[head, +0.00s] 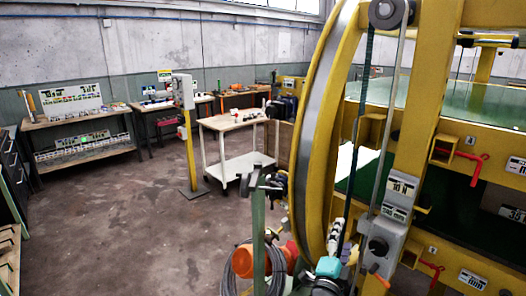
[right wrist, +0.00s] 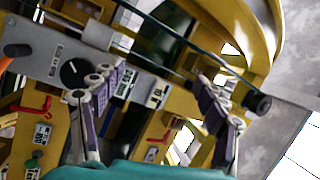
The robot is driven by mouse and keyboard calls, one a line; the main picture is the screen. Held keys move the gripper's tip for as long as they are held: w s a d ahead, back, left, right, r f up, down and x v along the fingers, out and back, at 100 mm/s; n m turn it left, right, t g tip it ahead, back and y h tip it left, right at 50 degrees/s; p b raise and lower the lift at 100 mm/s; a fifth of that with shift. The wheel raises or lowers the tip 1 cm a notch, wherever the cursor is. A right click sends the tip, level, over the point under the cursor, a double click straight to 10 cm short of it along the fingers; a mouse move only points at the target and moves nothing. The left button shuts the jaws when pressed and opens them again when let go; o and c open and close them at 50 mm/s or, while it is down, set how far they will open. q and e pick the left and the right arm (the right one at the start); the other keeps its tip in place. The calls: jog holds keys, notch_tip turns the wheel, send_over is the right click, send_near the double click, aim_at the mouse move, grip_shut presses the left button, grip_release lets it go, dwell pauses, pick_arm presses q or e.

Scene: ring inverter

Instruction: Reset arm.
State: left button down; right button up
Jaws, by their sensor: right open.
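My right gripper (head: 342,235) is at the bottom centre of the head view, beside the yellow ring machine (head: 323,130). Its purple-grey fingers stand apart with nothing between them, which also shows in the right wrist view (right wrist: 162,88). A grey control box (head: 389,238) with a black knob (head: 378,246) is just right of the gripper. In the right wrist view the knob (right wrist: 72,70) is left of the fingers, with an orange handle (right wrist: 16,50) further left. I see no contact between the fingers and the box. My left gripper is not in view.
Red handles (head: 474,168) sit on the machine's yellow frame at the right. A green post (head: 258,225) and coiled cable (head: 235,284) stand left of the gripper. A white cart (head: 240,165) and workbenches (head: 80,120) are farther back. Open floor (head: 135,220) lies at the left.

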jog(key=s+a+r+n+t+y, duration=0.15)
jog(key=a+r+n+y, duration=0.25)
jog(key=a+n+y, duration=0.45)
jog(key=s+a+f+n+g+y, duration=0.3)
jog(key=s+a+n+y, duration=0.1)
jog(key=n, duration=0.3)
jog(key=s+d+f+n+g+h, duration=0.1)
jog(key=s+d+f+n+g, duration=0.1)
jog(key=s+f+g, duration=0.2)
jog(key=s+d+f+n+g+h, duration=0.2)
jog(key=s+f+g, duration=0.3)
jog(key=s+f, duration=0.5)
jog(key=s+d, duration=0.1)
jog(key=s, duration=0.4)
jog(key=shift+d+f+n, duration=0.25)
jog(key=shift+d+n, duration=0.05)
jog(key=shift+n, duration=0.05)
jog(key=shift+w, duration=0.1)
dwell(0.4)
